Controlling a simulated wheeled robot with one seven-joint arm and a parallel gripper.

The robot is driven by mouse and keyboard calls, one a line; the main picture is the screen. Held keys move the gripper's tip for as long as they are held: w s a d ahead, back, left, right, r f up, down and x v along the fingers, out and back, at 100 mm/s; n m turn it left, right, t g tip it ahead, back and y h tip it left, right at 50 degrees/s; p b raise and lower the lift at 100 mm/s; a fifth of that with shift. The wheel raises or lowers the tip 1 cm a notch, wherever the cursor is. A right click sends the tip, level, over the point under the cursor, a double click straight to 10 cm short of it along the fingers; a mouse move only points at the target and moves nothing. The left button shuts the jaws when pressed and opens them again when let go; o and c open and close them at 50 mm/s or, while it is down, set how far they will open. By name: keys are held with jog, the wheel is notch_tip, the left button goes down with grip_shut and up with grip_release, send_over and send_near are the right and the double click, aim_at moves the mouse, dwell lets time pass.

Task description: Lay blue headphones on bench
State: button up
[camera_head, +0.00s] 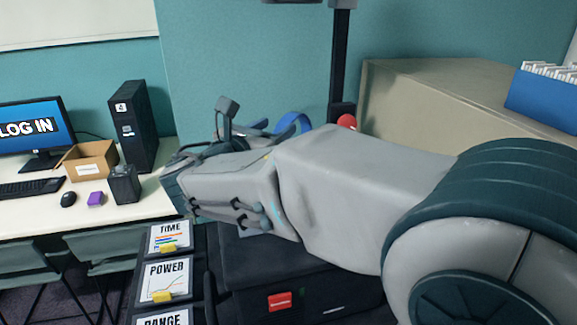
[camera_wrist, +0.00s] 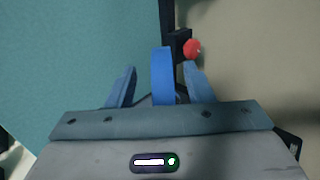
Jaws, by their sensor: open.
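The blue headphones show in the head view as a blue curved band (camera_head: 292,123) just above my arm, with the rest hidden behind it. In the wrist view the blue band (camera_wrist: 162,72) stands upright between the two fingers of my gripper (camera_wrist: 160,82). The fingers are open, with a gap showing on each side of the band. The band's lower end is hidden by the gripper body. In the head view my fingertips are hidden. A white-topped desk (camera_head: 40,222), possibly the bench, stands at the left.
The desk holds a monitor (camera_head: 33,128), computer tower (camera_head: 133,125), cardboard box (camera_head: 88,160), purple block (camera_head: 95,199) and black container (camera_head: 124,184). A black post (camera_head: 342,60) with a red knob (camera_head: 347,121) rises behind the headphones. A beige cabinet (camera_head: 410,95) is at right.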

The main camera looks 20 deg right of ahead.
aim_at(286, 120)
jog(key=p+x, duration=0.1)
jog(key=x, duration=0.5)
jog(key=shift+s, duration=0.1)
grip_shut()
